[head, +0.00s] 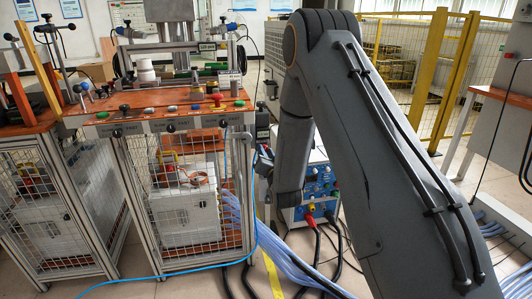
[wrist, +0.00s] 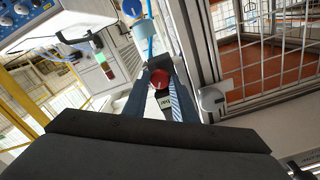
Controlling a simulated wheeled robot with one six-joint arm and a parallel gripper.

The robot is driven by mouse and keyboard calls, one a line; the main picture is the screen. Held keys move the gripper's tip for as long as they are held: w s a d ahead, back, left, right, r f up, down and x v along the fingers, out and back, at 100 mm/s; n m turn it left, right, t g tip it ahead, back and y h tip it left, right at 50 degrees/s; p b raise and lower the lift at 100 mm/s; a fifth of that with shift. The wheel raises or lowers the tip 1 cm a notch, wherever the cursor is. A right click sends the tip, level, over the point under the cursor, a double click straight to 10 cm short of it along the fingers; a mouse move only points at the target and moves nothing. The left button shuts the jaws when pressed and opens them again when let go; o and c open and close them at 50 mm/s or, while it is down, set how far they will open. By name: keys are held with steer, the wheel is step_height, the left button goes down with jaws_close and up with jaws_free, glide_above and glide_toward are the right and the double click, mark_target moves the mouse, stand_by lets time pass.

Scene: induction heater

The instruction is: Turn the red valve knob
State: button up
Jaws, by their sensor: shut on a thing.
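In the wrist view the red valve knob (wrist: 160,79) is small and round and sits between the fingertips of my gripper (wrist: 161,74). The two dark fingers are closed on it from both sides. A pale fitting with dark lettering shows below the knob, between the fingers. In the head view my gripper (head: 264,160) is small and dark beside the right side of the workbench, partly hidden by my arm. I cannot make out the valve knob there.
The orange-topped workbench (head: 180,116) with its mesh-sided frame stands left of my gripper. A blue instrument box (head: 320,183) with red and black plugs stands behind my arm. Blue hoses and cables lie on the floor. Yellow posts (head: 425,80) and mesh fencing stand at the right.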

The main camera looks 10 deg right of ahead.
steer(key=m+p, duration=0.1)
steer(key=m, duration=1.1)
steer(key=shift+p, duration=0.3)
stand_by(0.4)
steer(key=o, duration=1)
steer(key=shift+d, duration=0.1)
steer(key=shift+o, duration=0.2)
steer(key=shift+s, duration=0.1)
steer(key=s, duration=0.7)
steer(key=shift+s, duration=0.35)
